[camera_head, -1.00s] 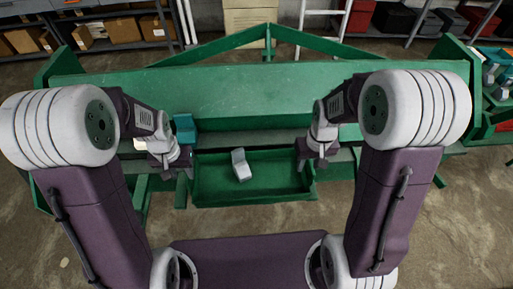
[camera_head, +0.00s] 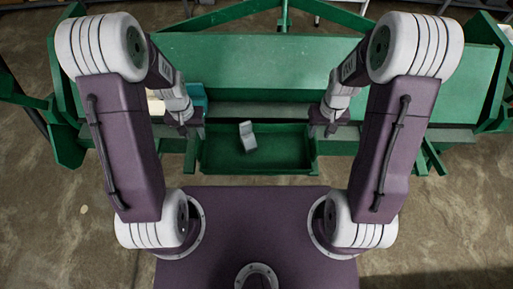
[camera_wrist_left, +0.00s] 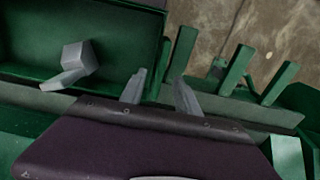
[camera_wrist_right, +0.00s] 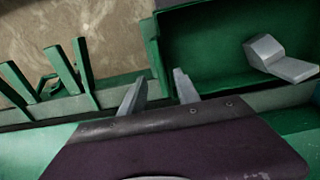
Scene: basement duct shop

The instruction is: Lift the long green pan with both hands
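The long green pan (camera_head: 258,172) lies at the front of the green machine, with an angled grey metal piece (camera_head: 248,136) inside it. The pan also shows in the left wrist view (camera_wrist_left: 110,28) and the right wrist view (camera_wrist_right: 205,50). My left gripper (camera_head: 190,128) is at the pan's left end, its fingers (camera_wrist_left: 160,92) apart on either side of the end wall. My right gripper (camera_head: 325,128) is at the right end, its fingers (camera_wrist_right: 158,90) likewise apart either side of that wall. I cannot tell whether any finger touches the pan.
The long green machine (camera_head: 255,65) stands behind the pan, with a grey ledge along its front. A teal block (camera_head: 197,95) sits behind my left gripper. Green bars (camera_wrist_left: 235,70) jut out beside the pan's left end. The concrete floor (camera_head: 60,215) is clear.

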